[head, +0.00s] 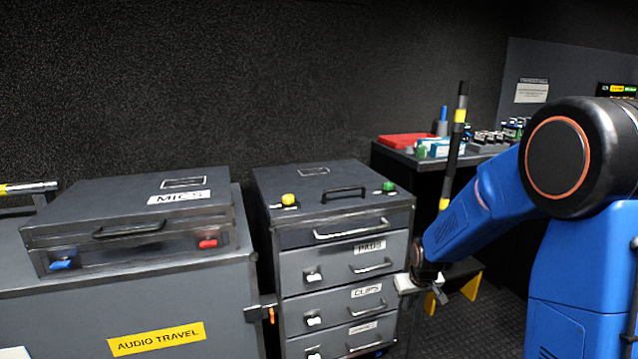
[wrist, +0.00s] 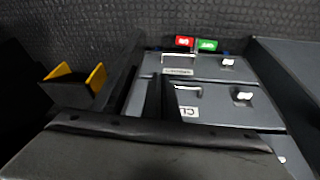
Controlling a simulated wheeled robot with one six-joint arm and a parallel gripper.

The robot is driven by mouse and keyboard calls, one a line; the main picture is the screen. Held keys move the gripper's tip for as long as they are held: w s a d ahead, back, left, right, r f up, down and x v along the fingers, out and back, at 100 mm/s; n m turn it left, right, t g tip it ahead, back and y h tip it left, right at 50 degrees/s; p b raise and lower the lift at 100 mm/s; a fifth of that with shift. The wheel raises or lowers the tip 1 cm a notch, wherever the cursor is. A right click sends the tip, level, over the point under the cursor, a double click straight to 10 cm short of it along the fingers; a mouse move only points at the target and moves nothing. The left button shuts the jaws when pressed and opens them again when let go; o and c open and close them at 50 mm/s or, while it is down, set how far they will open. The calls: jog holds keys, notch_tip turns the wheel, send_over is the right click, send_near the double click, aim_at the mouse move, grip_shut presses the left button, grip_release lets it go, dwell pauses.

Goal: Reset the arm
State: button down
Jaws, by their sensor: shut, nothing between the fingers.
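My arm reaches in from the right in the head view, its blue forearm slanting down to the left. My gripper (head: 408,284) is at its low end, just right of the drawer cabinet (head: 335,200) front, and looks small and partly hidden there. It is shut and holds nothing. Whether it touches the cabinet I cannot tell. In the wrist view, a dark body fills the lower part, with drawer fronts (wrist: 215,103) and part of a "CLIPS" label beyond it.
A MICS case (head: 130,215) lies closed on the AUDIO TRAVEL chest (head: 215,310) at left. A black-and-yellow pole (head: 455,140) stands behind my forearm. A side table with a red case (head: 405,140) is behind. A yellow-edged black piece (wrist: 75,85) shows at left in the wrist view.

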jog(key=s+r, duration=0.9)
jog(key=r, duration=0.1)
jog(key=s+r, duration=0.3)
jog(key=s, duration=0.6)
jog(key=s+d+r+m, duration=0.1)
jog(key=s+r, duration=0.2)
jog(key=s, duration=0.7)
jog(key=s+r+m, duration=0.1)
jog(key=s+r, duration=0.2)
jog(key=s, duration=0.6)
jog(key=shift+s+d+r+t, duration=0.2)
jog(key=shift+r+t, duration=0.1)
jog(key=shift+t, duration=0.1)
jog(key=shift+w, duration=0.1)
